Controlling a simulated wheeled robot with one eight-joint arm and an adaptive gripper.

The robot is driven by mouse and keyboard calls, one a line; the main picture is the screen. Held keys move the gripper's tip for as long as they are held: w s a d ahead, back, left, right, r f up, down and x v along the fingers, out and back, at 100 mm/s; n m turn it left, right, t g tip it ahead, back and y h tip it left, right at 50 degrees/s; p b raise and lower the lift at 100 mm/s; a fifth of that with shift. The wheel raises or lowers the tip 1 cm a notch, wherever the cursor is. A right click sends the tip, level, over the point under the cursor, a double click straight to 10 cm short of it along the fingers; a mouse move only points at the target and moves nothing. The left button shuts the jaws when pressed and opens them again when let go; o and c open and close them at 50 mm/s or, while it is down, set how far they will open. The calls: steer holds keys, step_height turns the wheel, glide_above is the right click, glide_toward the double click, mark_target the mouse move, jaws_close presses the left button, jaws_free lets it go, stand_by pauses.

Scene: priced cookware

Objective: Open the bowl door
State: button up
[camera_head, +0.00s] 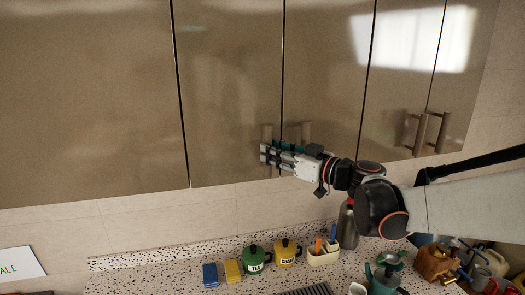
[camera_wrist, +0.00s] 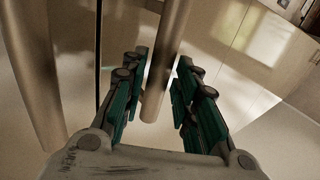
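Wall cabinet doors (camera_head: 235,90) with a smooth beige finish hang above the counter, and all look shut. No label shows which is the bowl door. The middle pair has a left handle (camera_head: 267,132) and a right handle (camera_head: 306,131). My gripper (camera_head: 264,153) is at the lower edge of these doors, partly over the left handle in the head view. In the wrist view, my gripper (camera_wrist: 162,82) is open, with a bar handle (camera_wrist: 168,45) between its green-padded fingers. Contact is not clear. Another handle (camera_wrist: 35,75) stands left of the fingers, across a dark door seam.
Another pair of handles (camera_head: 430,132) is on the doors at the right. The speckled counter (camera_head: 130,275) below holds a green canister (camera_head: 254,260), a yellow canister (camera_head: 286,253), sponges, a utensil holder (camera_head: 323,254) and teapots. Space before the left doors is clear.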

steer(key=shift+x, duration=1.45)
jaws_close()
steer(key=shift+s, duration=0.15)
